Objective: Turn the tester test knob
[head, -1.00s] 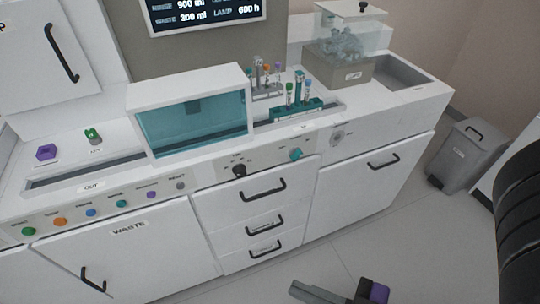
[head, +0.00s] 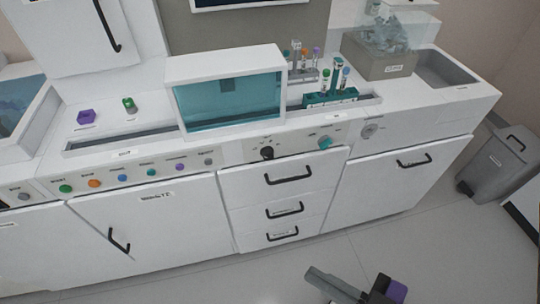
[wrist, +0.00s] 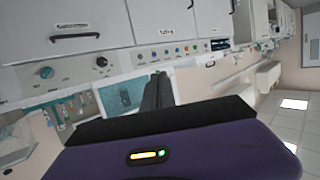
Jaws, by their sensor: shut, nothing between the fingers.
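Two knobs sit on the panel above the drawers: a black knob (head: 267,153) on the left and a teal knob (head: 325,143) on the right. Their labels are too small to read, so I cannot tell which is the test knob. The wrist view shows both upside down, the black knob (wrist: 101,62) and the teal knob (wrist: 46,72). My gripper (head: 318,276) is at the bottom of the head view, low in front of the drawers and apart from both knobs. Its dark fingers (wrist: 159,82) are together and empty in the wrist view.
A row of coloured buttons (head: 122,176) runs along the panel at left. Black handles, such as the top drawer handle (head: 289,178), stick out below the knobs. A teal tube rack (head: 331,97) stands behind. A grey bin (head: 498,166) is at right. The floor in front is clear.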

